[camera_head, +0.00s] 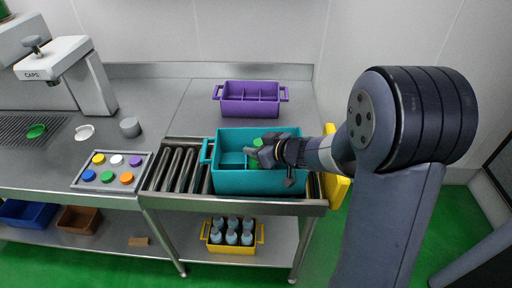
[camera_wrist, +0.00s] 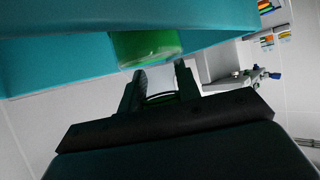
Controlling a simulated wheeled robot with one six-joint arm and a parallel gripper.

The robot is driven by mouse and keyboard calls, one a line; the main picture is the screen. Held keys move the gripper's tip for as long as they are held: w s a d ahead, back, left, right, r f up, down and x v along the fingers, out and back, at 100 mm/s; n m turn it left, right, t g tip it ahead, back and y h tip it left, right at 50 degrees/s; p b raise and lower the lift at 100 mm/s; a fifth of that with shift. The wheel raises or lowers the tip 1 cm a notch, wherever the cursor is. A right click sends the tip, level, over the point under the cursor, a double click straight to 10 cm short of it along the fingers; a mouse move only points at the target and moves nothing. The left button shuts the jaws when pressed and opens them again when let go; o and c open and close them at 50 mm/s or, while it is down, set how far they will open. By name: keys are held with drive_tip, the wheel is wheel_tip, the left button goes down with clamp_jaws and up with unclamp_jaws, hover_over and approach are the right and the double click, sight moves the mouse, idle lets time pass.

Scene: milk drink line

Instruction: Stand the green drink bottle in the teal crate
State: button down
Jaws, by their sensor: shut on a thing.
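The teal crate (camera_head: 262,181) stands on the roller conveyor. It has inner dividers, and its walls fill the top of the wrist view (camera_wrist: 60,58). The green drink bottle (camera_head: 257,142) shows as a small green patch at the crate's opening, partly covered by my gripper (camera_head: 256,152). In the wrist view the green bottle (camera_wrist: 146,48) is at my fingertips (camera_wrist: 160,76), with teal crate wall on both sides. My gripper is shut on it, reaching in from the right over the crate. The bottle's base and the compartment under it are hidden.
A purple divided crate (camera_head: 251,104) stands on the steel counter behind. A tray of coloured caps (camera_head: 113,173) and a capping machine (camera_head: 70,62) are at left. A yellow crate of several bottles (camera_head: 232,246) is on the lower shelf. Conveyor rollers (camera_head: 178,170) left of the teal crate are bare.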

drive_tip(key=c, duration=1)
unclamp_jaws()
drive_tip(key=shift+f, duration=0.15)
drive_tip(key=shift+c, duration=0.2)
drive_tip(key=shift+r, duration=0.3)
drive_tip(key=p+v, duration=0.2)
drive_tip(key=v, duration=1)
drive_tip(key=shift+f, duration=0.1)
